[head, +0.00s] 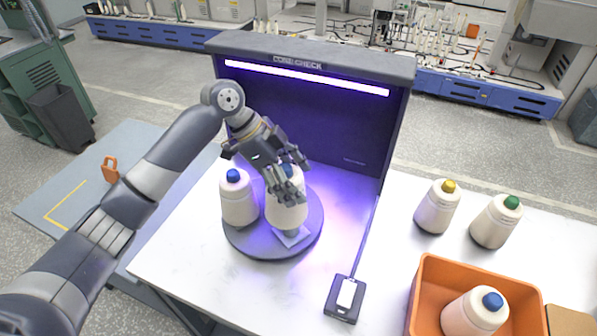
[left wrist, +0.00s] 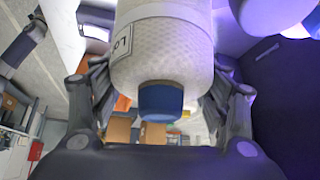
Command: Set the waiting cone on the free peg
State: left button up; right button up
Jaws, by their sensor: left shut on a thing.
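My left gripper (head: 287,187) is shut on a cream cone (head: 284,216) with a blue tip, over the right part of the round grey turntable (head: 258,250). The cone is roughly upright. A small pale square base (head: 292,238) shows just under it; I cannot tell whether the cone touches it, and any peg there is hidden. In the left wrist view the held cone (left wrist: 165,55) sits between both fingers, its blue tip (left wrist: 160,100) toward my palm. Another blue-tipped cone (head: 238,203) stands on the turntable's left side. My right gripper is not in view.
The dark check booth (head: 310,105) with a lit purple lamp stands behind the turntable. A cabled black box (head: 345,299) lies in front right. Yellow-tipped (head: 437,210) and green-tipped (head: 496,224) cones stand at right. An orange crate (head: 424,300) holds a blue-tipped cone (head: 473,315).

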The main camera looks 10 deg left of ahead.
pick_arm(q)
jog(key=shift+w+d+r+m+g, duration=0.25)
jog(key=shift+w+d+m+g, duration=0.1)
jog(key=shift+m, duration=0.25)
jog(key=shift+f, duration=0.1)
notch_tip(320, 180, down, 3)
jog(key=b, duration=0.3)
jog(key=shift+f+b, duration=0.15)
jog(key=shift+b, duration=0.2)
jog(key=shift+s, duration=0.1)
jog(key=shift+p, duration=0.45)
jog(key=shift+p, duration=0.35)
